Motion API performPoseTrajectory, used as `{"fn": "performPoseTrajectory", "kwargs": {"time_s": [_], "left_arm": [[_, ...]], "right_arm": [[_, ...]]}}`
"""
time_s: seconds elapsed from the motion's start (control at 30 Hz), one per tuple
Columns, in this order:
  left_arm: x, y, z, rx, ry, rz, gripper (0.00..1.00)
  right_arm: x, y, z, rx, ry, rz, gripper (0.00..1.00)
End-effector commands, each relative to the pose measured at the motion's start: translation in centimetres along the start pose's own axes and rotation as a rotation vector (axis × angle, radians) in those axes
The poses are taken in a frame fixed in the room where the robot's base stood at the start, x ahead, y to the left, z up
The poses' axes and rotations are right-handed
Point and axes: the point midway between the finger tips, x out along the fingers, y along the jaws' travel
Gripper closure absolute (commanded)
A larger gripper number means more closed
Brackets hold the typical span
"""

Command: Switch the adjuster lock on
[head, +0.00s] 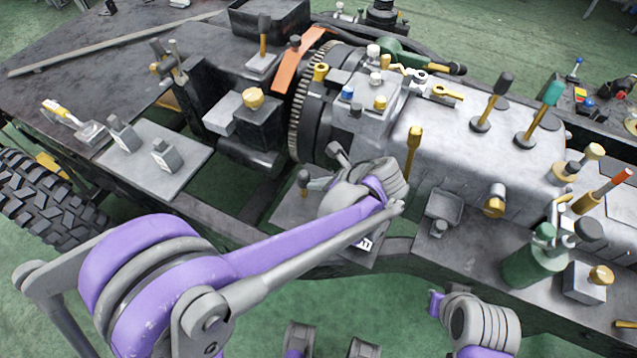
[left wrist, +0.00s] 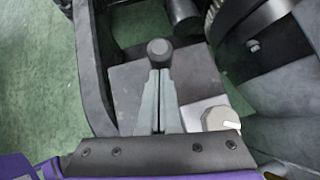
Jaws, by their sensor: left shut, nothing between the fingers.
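A short lever with a round black knob (head: 303,177) stands on a grey plate (head: 288,210) beside the chassis rail; no label shows that it is the adjuster lock. The knob also shows in the left wrist view (left wrist: 160,48), straight beyond my fingertips. My left gripper (head: 319,184) is shut and empty, close to this lever and partly hidden by my wrist. In the left wrist view its two grey fingers (left wrist: 158,78) lie together and overlap the lever's lower part. I cannot tell whether they touch it. My right gripper is not in view.
A toothed flywheel (head: 304,100) stands behind the lever. A pale knob (left wrist: 220,118) is close to the right of my fingers. Several yellow-handled levers and knobs crowd the grey housing (head: 440,140) at the right. A plate with two small switches (head: 150,160) is at the left.

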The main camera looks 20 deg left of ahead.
Motion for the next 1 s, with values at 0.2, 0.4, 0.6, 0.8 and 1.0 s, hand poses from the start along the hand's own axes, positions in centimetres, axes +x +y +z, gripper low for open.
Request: {"fn": "performPoseTrajectory", "kwargs": {"time_s": [0.2,0.4,0.6,0.8,1.0], "left_arm": [[0.3,0.2,1.2,-0.015,0.077,-0.009,1.00],[1.1,0.6,2.8,-0.039,0.221,-0.028,1.00],[2.5,1.0,4.1,-0.063,0.394,-0.052,1.00],[3.7,1.2,4.9,-0.068,0.468,-0.065,1.00],[4.7,1.4,5.5,-0.067,0.467,-0.066,1.00]], "right_arm": [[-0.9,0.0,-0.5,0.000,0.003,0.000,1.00],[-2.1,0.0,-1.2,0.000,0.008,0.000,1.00],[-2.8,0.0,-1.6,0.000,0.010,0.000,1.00],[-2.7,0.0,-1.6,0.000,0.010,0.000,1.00],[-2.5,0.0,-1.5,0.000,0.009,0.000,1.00]]}}
